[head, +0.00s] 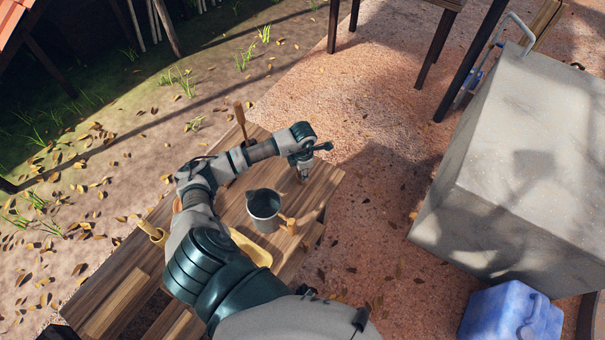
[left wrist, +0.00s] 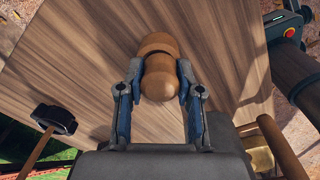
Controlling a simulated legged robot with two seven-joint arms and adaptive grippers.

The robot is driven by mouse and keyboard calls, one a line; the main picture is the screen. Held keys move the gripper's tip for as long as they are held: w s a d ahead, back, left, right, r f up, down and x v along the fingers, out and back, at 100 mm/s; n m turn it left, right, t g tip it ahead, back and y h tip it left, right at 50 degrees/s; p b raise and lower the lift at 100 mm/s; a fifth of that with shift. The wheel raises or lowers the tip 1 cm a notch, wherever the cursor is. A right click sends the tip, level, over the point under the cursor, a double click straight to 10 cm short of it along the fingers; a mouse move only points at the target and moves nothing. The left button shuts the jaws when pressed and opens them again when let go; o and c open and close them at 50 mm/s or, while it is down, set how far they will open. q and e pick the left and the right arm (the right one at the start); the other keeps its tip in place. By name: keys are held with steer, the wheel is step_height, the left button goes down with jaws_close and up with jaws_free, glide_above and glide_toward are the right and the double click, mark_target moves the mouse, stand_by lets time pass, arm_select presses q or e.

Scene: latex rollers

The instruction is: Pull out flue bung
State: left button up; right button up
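A turned wooden piece with rounded, bulging ends (left wrist: 160,75) stands out over the wooden table top in the left wrist view. I cannot tell for sure whether it is the flue bung. My left gripper (left wrist: 160,82) has a finger on each side of this piece, and both fingertips appear to touch it. In the head view, my left gripper (head: 303,172) points down at the right end of the wooden table (head: 325,185); the piece is too small to make out there. My right gripper is not in view.
A dark metal bucket (head: 263,210) stands on the table close to my left gripper. A dark-headed tool with a wooden handle (left wrist: 55,119) lies near. A large grey block (head: 520,150) and a blue container (head: 512,312) stand at the right. Open ground lies between.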

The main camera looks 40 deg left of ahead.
arm_select(q)
steer(key=o, duration=0.5)
steer(key=shift+d+f, duration=0.15)
steer(key=shift+d, duration=0.15)
steer(key=c, duration=0.4)
steer(key=shift+a, duration=0.15)
jaws_close()
steer(key=shift+a+f, duration=0.1)
steer(key=shift+a, duration=0.2)
steer(key=shift+d, duration=0.1)
steer(key=shift+w+r, duration=0.1)
steer(key=shift+r, duration=0.2)
steer(key=shift+w+a+r+p, duration=0.1)
steer(key=shift+a+r+p, duration=0.15)
steer(key=shift+p, duration=0.15)
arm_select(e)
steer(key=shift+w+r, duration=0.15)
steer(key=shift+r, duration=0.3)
arm_select(q)
steer(key=shift+d+r, duration=0.2)
steer(key=shift+d, duration=0.05)
